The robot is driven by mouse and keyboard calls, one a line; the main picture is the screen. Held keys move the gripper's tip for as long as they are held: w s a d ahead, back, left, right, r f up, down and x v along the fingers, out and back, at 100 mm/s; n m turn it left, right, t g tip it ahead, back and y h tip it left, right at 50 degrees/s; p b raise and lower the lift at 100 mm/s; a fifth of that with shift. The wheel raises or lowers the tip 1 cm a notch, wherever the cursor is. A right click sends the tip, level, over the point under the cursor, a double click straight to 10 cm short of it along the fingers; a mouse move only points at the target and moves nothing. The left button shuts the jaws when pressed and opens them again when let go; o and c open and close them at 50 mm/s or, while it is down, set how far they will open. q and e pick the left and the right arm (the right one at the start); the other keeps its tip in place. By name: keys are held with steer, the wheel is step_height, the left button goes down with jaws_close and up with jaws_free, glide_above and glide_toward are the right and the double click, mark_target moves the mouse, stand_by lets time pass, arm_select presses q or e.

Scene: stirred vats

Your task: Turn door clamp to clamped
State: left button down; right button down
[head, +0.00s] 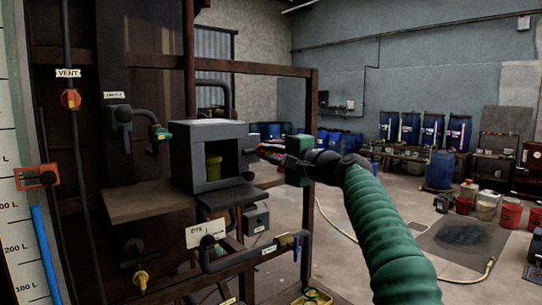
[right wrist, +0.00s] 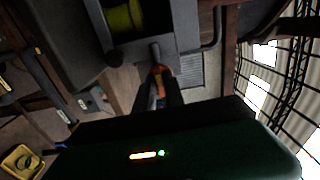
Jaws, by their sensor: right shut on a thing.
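A grey box (head: 208,136) with a square front opening stands on the left, and a yellow-green container (head: 214,167) sits inside it. The door clamp (right wrist: 159,70) shows in the right wrist view as a small orange-red handle on a grey stem beside the box. My right gripper (head: 263,152) reaches in from the right at the box's right side and is shut on the clamp handle. In the head view its fingers and dark green body largely hide the clamp, so its exact angle is unclear. My left gripper is not in view.
A brown shelf plate (head: 150,200) and a dark flat flap (head: 226,196) stick out below the opening. A rusty frame post (head: 308,190) stands close to my right gripper. Pipes and a blue-handled valve (head: 294,242) are below. Open floor lies to the right.

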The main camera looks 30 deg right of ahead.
steer(key=shift+w+f, duration=0.1)
steer(key=shift+f, duration=0.3)
steer(key=c, duration=1.6)
jaws_free()
steer(key=shift+o, duration=0.8)
steer(key=shift+r, duration=0.2)
steer(key=s+d+b, duration=0.1)
steer(key=s+b, duration=0.6)
steer(key=s, duration=0.9)
steer(key=shift+s+d, duration=0.2)
steer(key=shift+s, duration=0.2)
